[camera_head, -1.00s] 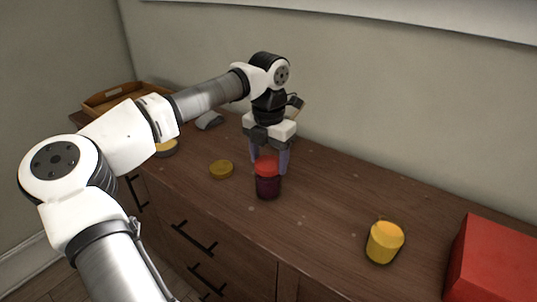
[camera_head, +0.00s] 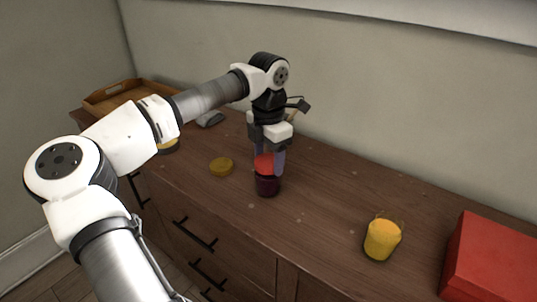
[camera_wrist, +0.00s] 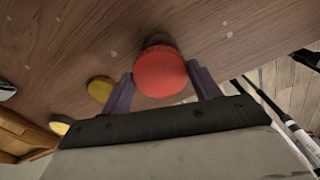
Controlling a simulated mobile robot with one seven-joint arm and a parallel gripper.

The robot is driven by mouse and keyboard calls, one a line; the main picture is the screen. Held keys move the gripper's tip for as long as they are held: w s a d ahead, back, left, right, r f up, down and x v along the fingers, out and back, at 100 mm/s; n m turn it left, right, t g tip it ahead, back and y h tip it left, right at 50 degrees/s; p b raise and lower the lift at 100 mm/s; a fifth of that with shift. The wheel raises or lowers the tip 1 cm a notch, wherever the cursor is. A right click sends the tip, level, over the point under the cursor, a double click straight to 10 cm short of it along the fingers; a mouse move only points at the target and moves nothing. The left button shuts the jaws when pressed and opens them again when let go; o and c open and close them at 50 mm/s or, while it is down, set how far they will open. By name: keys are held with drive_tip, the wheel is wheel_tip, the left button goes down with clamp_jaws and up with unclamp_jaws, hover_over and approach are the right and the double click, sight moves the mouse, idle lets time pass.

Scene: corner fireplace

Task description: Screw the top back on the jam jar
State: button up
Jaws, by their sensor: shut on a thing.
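The jam jar (camera_head: 267,187) is dark and stands upright on the wooden cabinet top. Its red top (camera_head: 264,165) sits on its mouth; I cannot tell whether it is threaded. My gripper (camera_head: 269,165) points down over the jar and is shut on the red top, one finger on each side. In the wrist view the red top (camera_wrist: 160,73) lies between the two purple-grey fingers of my gripper (camera_wrist: 160,85), and it hides most of the jar (camera_wrist: 158,40).
A yellow container (camera_head: 382,241) and a red box (camera_head: 492,262) stand at the right. A wooden tray (camera_head: 128,97) and a grey object (camera_head: 210,119) are at the far left.

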drive_tip(key=shift+f+m+p, duration=0.1)
drive_tip(key=shift+m+p, duration=0.3)
drive_tip(key=shift+m, duration=1.1)
drive_tip(key=shift+m+p, duration=0.3)
drive_tip(key=shift+m, duration=1.1)
drive_tip(key=shift+m+p, duration=0.35)
drive_tip(key=shift+m, duration=1.15)
drive_tip(key=o, duration=1.1)
